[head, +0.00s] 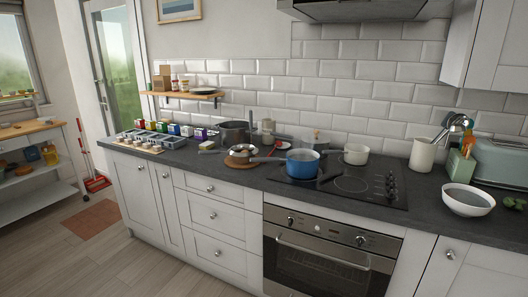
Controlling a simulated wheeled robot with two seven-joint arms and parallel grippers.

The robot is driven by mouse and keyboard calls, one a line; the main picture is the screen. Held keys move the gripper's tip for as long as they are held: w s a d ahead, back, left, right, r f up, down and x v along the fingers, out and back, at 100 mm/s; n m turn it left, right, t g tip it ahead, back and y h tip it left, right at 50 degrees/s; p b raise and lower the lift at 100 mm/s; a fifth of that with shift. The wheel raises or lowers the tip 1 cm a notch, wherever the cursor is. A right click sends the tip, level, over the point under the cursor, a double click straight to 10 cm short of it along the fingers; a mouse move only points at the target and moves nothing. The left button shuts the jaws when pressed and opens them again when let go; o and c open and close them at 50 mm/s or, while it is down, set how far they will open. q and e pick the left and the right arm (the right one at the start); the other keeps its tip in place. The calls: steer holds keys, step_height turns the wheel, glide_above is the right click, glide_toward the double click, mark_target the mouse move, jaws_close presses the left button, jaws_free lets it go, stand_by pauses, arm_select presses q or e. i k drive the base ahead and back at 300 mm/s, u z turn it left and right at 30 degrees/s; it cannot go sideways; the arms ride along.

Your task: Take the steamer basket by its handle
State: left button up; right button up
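Neither of my grippers is in the head view. I cannot say for sure which thing is the steamer basket. A small round vessel (241,152) with brown and pale contents sits on a round brown trivet (234,164) left of the hob; it may be the basket, but its handle is not clear. A dark grey pot (234,134) stands behind it. A blue saucepan (303,163) stands on the hob's left side, its handle pointing left towards the trivet.
The black hob (352,186) is above the oven (318,258). A cream pot (356,154) stands at its back. A white bowl (467,200), utensil crock (422,155) and green toaster (500,160) are at right. Several small coloured boxes (187,131) line the left worktop.

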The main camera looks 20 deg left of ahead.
mark_target(236, 157)
steer(key=u, duration=0.2)
steer(key=i, duration=1.35)
steer(key=u, duration=0.2)
